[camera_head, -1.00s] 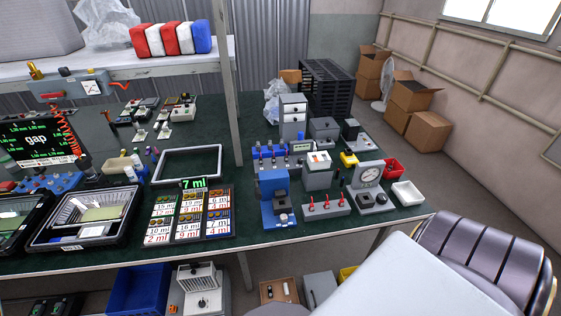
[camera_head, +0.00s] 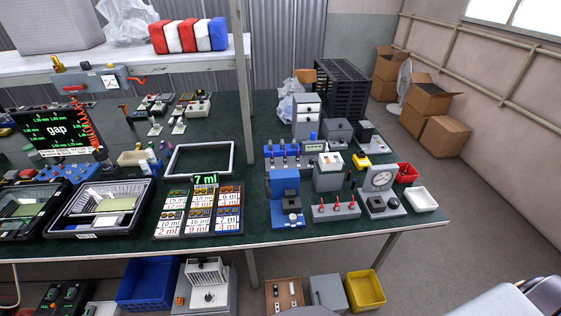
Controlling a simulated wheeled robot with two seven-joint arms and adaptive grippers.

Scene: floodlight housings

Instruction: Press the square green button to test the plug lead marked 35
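Neither of my grippers is in view. A dark box (camera_head: 60,298) with small green and red parts sits low at the bottom left, below the bench. The shape of its green parts is too small to tell, so I cannot say whether one is the square green button. No plug lead with a readable 35 shows.
The green-topped bench (camera_head: 255,228) carries black trays (camera_head: 98,210), a card board marked 7 ml (camera_head: 200,211) and a gap display (camera_head: 57,132). A blue bin (camera_head: 147,284) and a yellow bin (camera_head: 365,291) stand below.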

